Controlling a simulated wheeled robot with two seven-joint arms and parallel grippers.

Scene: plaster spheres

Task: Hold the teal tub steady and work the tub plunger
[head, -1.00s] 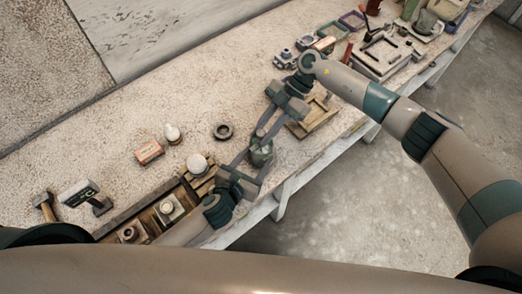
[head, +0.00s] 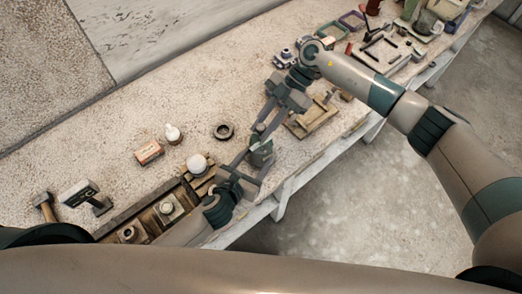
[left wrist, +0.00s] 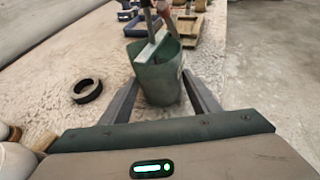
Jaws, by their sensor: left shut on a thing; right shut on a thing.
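The teal tub (head: 262,156) stands upright near the front edge of the table. It also shows in the left wrist view (left wrist: 158,80), between my left fingers. My left gripper (head: 256,163) is shut on the tub, one finger on each side. My right gripper (head: 262,131) reaches down from above and is shut on the tub plunger (head: 260,128) over the tub's mouth. The plunger is mostly hidden by the fingers and tub wall. In the left wrist view a pale bar slants into the tub; I cannot tell whether it is plunger or finger.
A dark ring (head: 223,131) lies left of the tub. A wooden frame (head: 324,120) lies to the right.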

